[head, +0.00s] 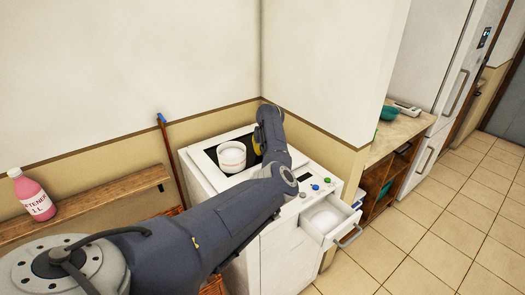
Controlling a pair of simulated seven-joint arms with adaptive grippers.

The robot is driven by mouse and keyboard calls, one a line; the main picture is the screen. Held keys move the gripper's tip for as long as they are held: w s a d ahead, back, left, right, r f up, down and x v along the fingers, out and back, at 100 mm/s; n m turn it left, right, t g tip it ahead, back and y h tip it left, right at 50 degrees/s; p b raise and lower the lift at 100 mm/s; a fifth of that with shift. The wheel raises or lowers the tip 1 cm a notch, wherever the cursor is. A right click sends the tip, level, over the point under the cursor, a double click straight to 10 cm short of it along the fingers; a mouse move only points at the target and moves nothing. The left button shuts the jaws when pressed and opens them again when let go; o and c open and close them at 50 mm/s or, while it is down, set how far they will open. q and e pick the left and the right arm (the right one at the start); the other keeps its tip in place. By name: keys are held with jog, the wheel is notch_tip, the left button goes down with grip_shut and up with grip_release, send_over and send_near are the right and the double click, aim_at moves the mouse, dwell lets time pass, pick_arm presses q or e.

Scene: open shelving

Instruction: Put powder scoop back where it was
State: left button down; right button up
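A white round cup with a pale inside (231,157), probably the powder scoop, is over the dark panel or opening on top of the white washing machine (208,180). I cannot tell whether it rests there or is held. My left arm reaches in from the lower left across the machine. Its gripper (257,145) is just right of the cup, with a yellowish part showing beside it. The fingertips are mostly hidden, so its grip is unclear. A drawer (330,220) at the machine's front right is pulled out, with white material inside. My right gripper is out of view.
A pink bottle (33,195) stands on a wooden ledge (120,192) at left. A stick with a blue tip (162,120) leans by the wall. At right are a wooden counter (398,132) with a green bowl (390,111), a fridge (430,60) and clear tiled floor.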

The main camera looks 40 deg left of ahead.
pick_arm(q)
jog(key=shift+f, duration=0.1)
jog(key=c, duration=1.5)
grip_release()
jog(key=shift+o, duration=0.2)
jog(key=v, duration=1.2)
